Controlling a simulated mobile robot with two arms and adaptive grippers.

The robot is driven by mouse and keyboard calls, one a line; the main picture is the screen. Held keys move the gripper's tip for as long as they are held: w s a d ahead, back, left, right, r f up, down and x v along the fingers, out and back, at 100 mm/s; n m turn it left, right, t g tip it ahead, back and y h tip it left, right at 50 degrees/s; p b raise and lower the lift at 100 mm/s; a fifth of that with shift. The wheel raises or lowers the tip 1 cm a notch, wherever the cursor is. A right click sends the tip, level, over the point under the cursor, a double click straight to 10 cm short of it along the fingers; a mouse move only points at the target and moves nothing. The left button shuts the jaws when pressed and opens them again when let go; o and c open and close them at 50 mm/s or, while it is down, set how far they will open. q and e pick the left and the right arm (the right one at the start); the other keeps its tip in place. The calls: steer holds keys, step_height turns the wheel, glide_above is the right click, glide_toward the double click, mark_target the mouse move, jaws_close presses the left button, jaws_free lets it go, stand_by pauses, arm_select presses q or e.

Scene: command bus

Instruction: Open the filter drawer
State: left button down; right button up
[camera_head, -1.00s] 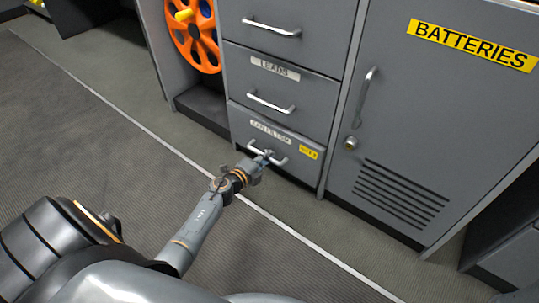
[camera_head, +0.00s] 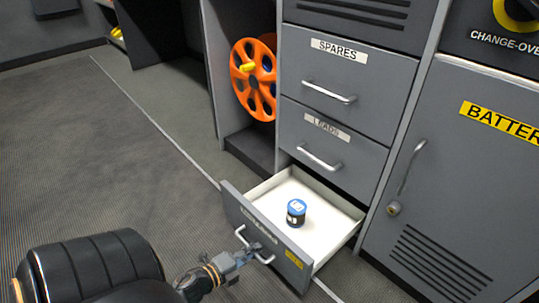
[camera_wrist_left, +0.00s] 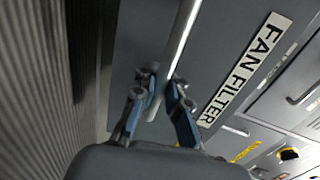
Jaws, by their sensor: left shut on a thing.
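The filter drawer (camera_head: 262,238) is the lowest one in the grey cabinet, pulled well out, with its white inside showing in the head view. Its front carries a FAN FILTER label, readable in the left wrist view (camera_wrist_left: 243,70). A small dark canister with a blue lid (camera_head: 296,212) stands upright in the drawer. My left gripper (camera_head: 250,252) is shut on the drawer's bar handle (camera_head: 268,258); in the left wrist view its two blue-padded fingers (camera_wrist_left: 160,100) are on either side of the pale bar. My right gripper is not in view.
Above it are the closed LEADS drawer (camera_head: 330,150) and SPARES drawer (camera_head: 345,85). The batteries door (camera_head: 450,190) is closed at the right. An orange reel (camera_head: 254,80) stands in an open bay to the left. The grey floor (camera_head: 110,190) at the left is clear.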

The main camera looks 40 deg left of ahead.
arm_select(q)
steer(key=shift+f+v, duration=0.1)
steer(key=shift+v, duration=0.7)
steer(key=shift+f+v, duration=0.15)
steer(key=shift+v, duration=0.7)
steer(key=shift+a, duration=0.1)
steer(key=c, duration=1.7)
jaws_free()
steer(key=shift+o, duration=0.2)
steer(key=shift+s, duration=0.1)
steer(key=v, duration=1.2)
